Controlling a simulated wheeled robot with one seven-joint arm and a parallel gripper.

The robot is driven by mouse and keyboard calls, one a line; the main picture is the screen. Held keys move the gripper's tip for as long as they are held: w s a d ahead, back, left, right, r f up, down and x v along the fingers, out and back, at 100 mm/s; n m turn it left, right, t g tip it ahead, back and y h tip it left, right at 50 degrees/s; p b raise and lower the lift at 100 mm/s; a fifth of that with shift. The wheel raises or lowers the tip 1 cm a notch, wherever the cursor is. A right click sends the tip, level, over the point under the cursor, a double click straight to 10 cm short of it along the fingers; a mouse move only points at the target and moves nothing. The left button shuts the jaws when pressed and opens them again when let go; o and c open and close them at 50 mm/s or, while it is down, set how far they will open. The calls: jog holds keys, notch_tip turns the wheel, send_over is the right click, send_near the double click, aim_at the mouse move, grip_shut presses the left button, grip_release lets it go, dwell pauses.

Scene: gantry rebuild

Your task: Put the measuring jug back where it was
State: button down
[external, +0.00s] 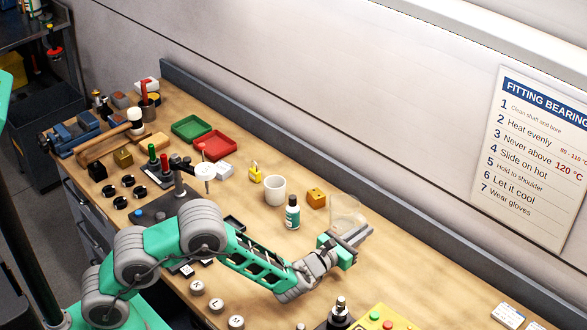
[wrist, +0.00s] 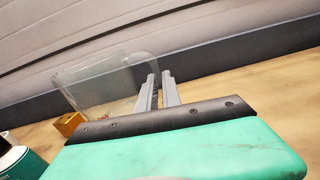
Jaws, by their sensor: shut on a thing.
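The measuring jug (external: 345,210) is clear and hard to make out in the external view, at the right of the bench beyond my gripper (external: 358,236). In the wrist view the see-through jug (wrist: 98,85) stands left of the fingers, with its handle side at my gripper (wrist: 160,80). The fingers are shut on the jug at its handle. I cannot tell whether its base touches the bench.
The back wall (external: 420,215) runs close behind. A yellow control box (external: 383,318) is in front.

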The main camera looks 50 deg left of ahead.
jog(key=shift+w+f+p, duration=0.15)
jog(key=shift+f+p, duration=0.2)
jog(key=shift+f, duration=1.35)
jog(key=shift+f, duration=0.1)
jog(key=c, duration=2)
grip_release()
jog(key=shift+f, duration=0.15)
jog(key=o, duration=0.5)
jog(key=shift+c, duration=0.2)
